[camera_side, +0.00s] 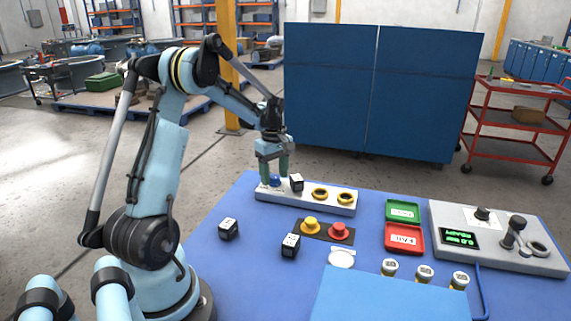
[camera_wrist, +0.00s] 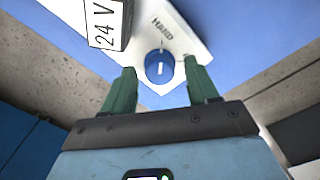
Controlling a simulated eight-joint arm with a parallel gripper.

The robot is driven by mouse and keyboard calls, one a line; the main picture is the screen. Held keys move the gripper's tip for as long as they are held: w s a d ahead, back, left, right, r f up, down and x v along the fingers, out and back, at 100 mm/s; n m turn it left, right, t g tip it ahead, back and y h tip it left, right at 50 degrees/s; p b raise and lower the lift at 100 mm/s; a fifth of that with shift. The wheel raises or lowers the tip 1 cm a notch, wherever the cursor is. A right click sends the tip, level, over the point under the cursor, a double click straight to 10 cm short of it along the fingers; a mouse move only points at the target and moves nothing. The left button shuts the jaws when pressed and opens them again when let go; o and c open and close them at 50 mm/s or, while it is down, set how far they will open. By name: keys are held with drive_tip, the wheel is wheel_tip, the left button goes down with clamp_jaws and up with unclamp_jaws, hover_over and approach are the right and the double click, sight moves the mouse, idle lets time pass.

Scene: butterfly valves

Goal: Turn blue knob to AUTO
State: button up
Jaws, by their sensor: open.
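The blue knob (camera_side: 275,180) sits at the left end of a pale panel (camera_side: 305,197) on the blue table. In the wrist view the knob (camera_wrist: 153,72) is round and carries a short white mark, roughly upright in the picture. The word HAND is printed on the panel (camera_wrist: 182,42) above it; no AUTO label is readable. My gripper (camera_side: 274,178) is open over the left end of the panel, fingers pointing down. In the wrist view its green fingers (camera_wrist: 158,74) stand on either side of the knob, with gaps visible; contact cannot be told.
A black-and-white block (camera_side: 296,182) marked 24 V (camera_wrist: 106,22) is close beside the knob. Yellow and red buttons (camera_side: 326,230), green and red trays (camera_side: 404,225) and a control box (camera_side: 495,238) stand nearer or right.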

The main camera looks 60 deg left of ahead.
drive_tip(key=c, duration=1)
drive_tip(key=shift+c, duration=0.2)
drive_tip(key=m, duration=0.3)
drive_tip(key=shift+m, duration=0.4)
drive_tip(key=m, duration=0.4)
drive_tip(key=shift+m, duration=0.3)
drive_tip(key=m, duration=0.3)
drive_tip(key=shift+m, duration=0.3)
drive_tip(key=shift+w+m, duration=0.1)
drive_tip(key=shift+m, duration=1.8)
